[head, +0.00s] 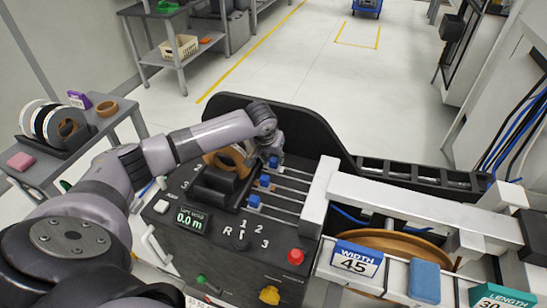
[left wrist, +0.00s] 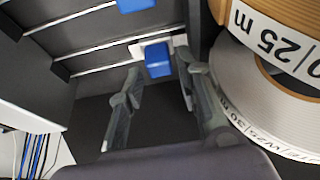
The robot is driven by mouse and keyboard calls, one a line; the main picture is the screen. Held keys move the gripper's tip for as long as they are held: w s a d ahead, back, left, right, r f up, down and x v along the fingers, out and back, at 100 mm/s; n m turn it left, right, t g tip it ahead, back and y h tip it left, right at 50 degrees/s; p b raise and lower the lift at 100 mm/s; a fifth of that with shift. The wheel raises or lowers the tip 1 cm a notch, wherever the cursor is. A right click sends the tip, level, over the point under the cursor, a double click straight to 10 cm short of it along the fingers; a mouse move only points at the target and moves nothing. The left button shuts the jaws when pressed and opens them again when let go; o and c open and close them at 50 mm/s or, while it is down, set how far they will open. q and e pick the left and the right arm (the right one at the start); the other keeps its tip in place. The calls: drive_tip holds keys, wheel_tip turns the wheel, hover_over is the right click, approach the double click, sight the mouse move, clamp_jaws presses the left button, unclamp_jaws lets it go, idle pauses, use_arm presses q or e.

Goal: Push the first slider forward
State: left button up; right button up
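Three sliders with blue knobs run in parallel slots on the black machine panel (head: 225,245): a far knob (head: 273,162), a middle knob (head: 264,181) and a near knob (head: 253,202). My left gripper (head: 276,153) is over the far slider. In the left wrist view the gripper (left wrist: 160,72) is open, with a blue knob (left wrist: 158,60) between or just beyond its fingertips. I cannot tell whether they touch. A second blue knob (left wrist: 135,4) shows at the top edge. Which slider counts as first is not readable. My right gripper is not in view.
Tape rolls (left wrist: 275,88) stand close beside the right finger in the left wrist view. A white beam (head: 400,200) lies right of the sliders. A red button (head: 295,256) and display (head: 190,220) sit nearer on the panel. A side cart (head: 60,165) stands left.

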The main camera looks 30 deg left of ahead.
use_arm(q)
drive_tip(key=shift+w+f, duration=0.3)
drive_tip(key=shift+f, duration=0.35)
drive_tip(key=shift+c, duration=0.4)
clamp_jaws()
